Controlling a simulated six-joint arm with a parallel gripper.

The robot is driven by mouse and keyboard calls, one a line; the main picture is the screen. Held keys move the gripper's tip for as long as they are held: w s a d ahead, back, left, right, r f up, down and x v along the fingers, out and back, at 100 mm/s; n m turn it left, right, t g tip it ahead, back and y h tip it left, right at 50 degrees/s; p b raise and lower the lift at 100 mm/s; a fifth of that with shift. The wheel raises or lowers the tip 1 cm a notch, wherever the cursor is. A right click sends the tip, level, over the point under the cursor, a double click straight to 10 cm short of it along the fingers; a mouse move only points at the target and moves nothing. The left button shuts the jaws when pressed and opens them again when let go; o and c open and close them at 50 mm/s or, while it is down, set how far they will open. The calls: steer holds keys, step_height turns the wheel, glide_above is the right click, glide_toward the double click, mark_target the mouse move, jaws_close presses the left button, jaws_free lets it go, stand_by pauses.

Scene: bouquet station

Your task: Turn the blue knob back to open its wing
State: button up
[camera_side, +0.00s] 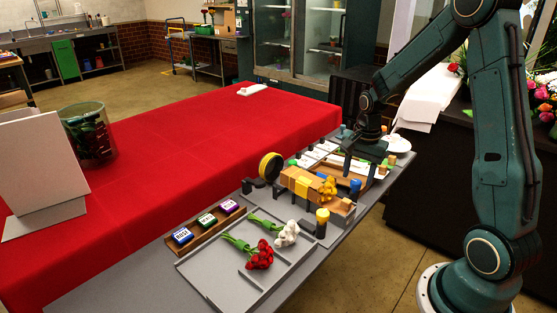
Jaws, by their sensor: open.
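A blue knob (355,185) stands upright on the grey bench, just right of the wrapped bouquet. My gripper (365,164) points down over the wooden frame behind this knob, its fingers apart and nothing seen between them. Its fingertips are small here, and I cannot tell whether they touch anything. A tan wrapped bouquet (301,183) with yellow flowers (328,188) lies in the fixture. A yellow-topped knob (322,216) stands on a dark post at the near side. I cannot make out the position of the blue knob's wing.
A ribbon roll (270,167) stands left of the bouquet. A grey tray (215,269) holds red roses (260,256) and white flowers (287,233). Labelled blocks (207,220) sit on a wooden strip behind it. A white plate (398,144) lies right of my gripper. The red table (190,150) is largely clear.

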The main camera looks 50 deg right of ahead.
mark_target(358, 183)
step_height(358, 183, up, 12)
steer(key=shift+s, duration=0.25)
stand_by(0.6)
steer(key=s+a+r+n+t, duration=0.2)
steer(key=s+a+r+n, duration=0.1)
steer(key=s+a+n, duration=0.4)
steer(key=s+a+r+n+t, duration=0.3)
steer(key=s+a+n, duration=0.5)
steer(key=a, duration=0.3)
steer(key=shift+r+n, duration=0.2)
steer(key=shift+n, duration=0.5)
steer(key=shift+a, duration=0.1)
